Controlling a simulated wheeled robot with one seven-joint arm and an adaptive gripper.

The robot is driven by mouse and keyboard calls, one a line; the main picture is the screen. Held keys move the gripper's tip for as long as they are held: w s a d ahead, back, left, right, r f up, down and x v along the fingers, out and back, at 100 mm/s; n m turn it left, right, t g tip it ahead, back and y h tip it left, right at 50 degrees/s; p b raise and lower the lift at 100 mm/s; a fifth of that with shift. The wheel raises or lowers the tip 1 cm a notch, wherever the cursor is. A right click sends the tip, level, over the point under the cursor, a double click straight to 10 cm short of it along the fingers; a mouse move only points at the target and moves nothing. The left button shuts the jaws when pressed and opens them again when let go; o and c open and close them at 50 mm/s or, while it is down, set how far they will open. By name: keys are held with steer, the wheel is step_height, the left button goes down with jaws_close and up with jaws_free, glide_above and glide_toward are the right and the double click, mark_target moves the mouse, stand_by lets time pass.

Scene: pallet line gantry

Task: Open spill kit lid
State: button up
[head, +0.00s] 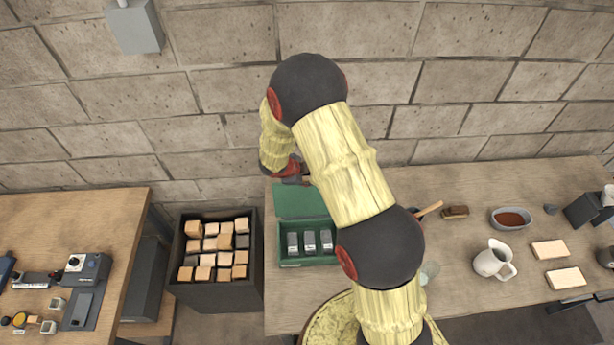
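A green box (311,261), which looks like the spill kit, sits near the left end of the right-hand wooden table. Its green lid (292,203) stands raised at the back of the box, so the inside shows. Three grey blocks (309,241) stand in it. My arm hides the right side of the box and part of the lid. My gripper (291,181) is at the upper edge of the lid, mostly behind my own arm. Its fingers are too small and covered to tell whether they are open or touch the lid.
A dark bin (218,294) full of wooden blocks stands left of the table. The left table (130,215) holds devices. A white jug (494,260), a bowl (511,218) and light blocks (565,278) stand on the right table. A block wall (480,80) rises behind.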

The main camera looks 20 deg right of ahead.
steer(key=s+a+r, duration=0.2)
steer(key=s+a, duration=0.1)
steer(key=a, duration=0.3)
steer(key=s+a+r, duration=0.2)
steer(key=s+a, duration=0.1)
steer(key=a, duration=0.4)
steer(key=shift+s, duration=0.35)
steer(key=shift+a, duration=0.2)
